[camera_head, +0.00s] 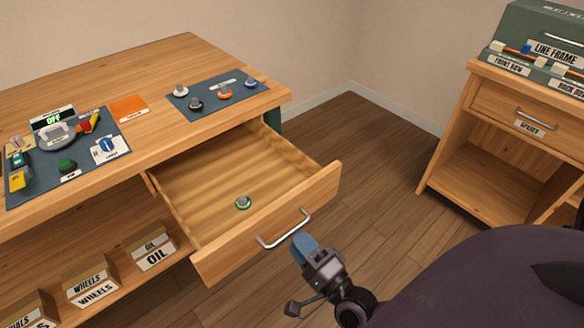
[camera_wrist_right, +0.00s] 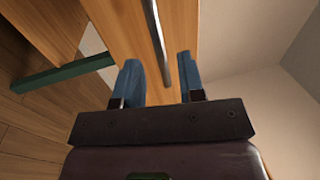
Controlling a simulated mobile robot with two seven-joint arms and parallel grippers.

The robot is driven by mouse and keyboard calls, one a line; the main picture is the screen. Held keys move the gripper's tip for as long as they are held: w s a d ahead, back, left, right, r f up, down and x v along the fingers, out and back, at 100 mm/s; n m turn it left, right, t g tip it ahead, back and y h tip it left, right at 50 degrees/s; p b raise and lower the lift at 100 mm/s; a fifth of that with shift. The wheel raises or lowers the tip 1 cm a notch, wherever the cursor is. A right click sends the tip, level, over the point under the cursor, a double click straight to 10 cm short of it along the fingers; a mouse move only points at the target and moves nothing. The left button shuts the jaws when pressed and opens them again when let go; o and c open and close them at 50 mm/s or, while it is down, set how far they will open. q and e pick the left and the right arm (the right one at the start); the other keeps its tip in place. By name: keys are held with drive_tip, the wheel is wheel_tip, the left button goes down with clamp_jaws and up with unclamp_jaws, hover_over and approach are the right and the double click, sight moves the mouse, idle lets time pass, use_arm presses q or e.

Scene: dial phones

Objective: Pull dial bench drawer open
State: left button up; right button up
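The dial bench (camera_head: 150,60) is a wooden bench at the left. Its drawer (camera_head: 270,235) is pulled well out, with the inside showing. A small round grey and green part (camera_head: 243,202) lies on the drawer floor. The metal bar handle (camera_head: 285,230) is on the drawer front; it also shows in the right wrist view (camera_wrist_right: 156,35). My right gripper (camera_head: 302,247) is just in front of the handle. In the right wrist view its blue fingers (camera_wrist_right: 159,78) are spread apart, with the handle lined up between them and nothing gripped. My left gripper is out of view.
The bench top holds a dark mat (camera_head: 215,95) with small knobs and another mat (camera_head: 35,190) with tools and a meter. Labelled boxes (camera_head: 95,283) stand on the shelf below. A wooden cabinet (camera_head: 530,125) stands at the right. Floor between is clear.

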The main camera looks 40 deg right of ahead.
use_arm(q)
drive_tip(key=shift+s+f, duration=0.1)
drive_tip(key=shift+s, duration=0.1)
use_arm(e)
drive_tip(key=s+f, duration=0.1)
drive_tip(key=s, duration=0.6)
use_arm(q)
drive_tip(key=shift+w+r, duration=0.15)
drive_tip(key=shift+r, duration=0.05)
use_arm(e)
drive_tip(key=shift+w+d, duration=0.1)
use_arm(q)
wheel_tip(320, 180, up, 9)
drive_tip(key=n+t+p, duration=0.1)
drive_tip(key=p, duration=1)
use_arm(e)
drive_tip(key=s+d+r+n+g, duration=0.1)
drive_tip(key=s+n+g, duration=0.3)
drive_tip(key=n, duration=0.5)
drive_tip(key=s+d+r+n+g, duration=0.1)
drive_tip(key=s+r+n+g, duration=0.2)
drive_tip(key=n, duration=0.6)
drive_tip(key=shift+s+d+n+g+h, duration=0.35)
drive_tip(key=shift+s+n+g+h, duration=0.05)
drive_tip(key=shift+s+g, duration=0.65)
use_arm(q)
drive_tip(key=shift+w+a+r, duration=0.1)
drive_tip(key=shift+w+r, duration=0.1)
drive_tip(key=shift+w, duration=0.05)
